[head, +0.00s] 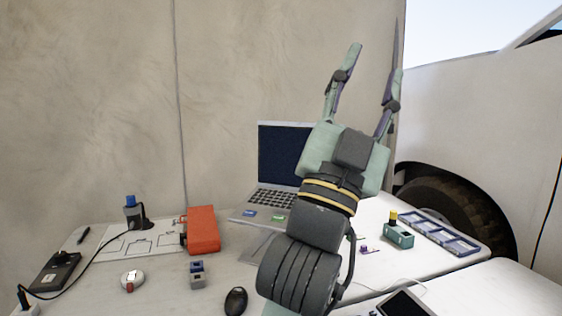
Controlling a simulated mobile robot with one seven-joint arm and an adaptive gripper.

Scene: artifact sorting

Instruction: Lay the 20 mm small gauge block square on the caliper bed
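My gripper (375,62) is raised high in front of the wall, fingers pointing up and spread wide apart. It is open and empty, well above the table. I cannot tell for certain which thing is the 20 mm small gauge block. A small grey block (198,283) and a blue-grey block (197,266) sit close together on the table, left of my arm. A green block with a yellow top (398,237) stands to the right of my arm. I cannot clearly make out the caliper bed. My arm hides part of the table.
A laptop (283,150) stands behind my arm. An orange-red case (202,230), a white round device (131,281) and a dark mouse (236,301) are to the left. A blue-grey compartment tray (438,233) lies at the right. A black cable crosses the left side.

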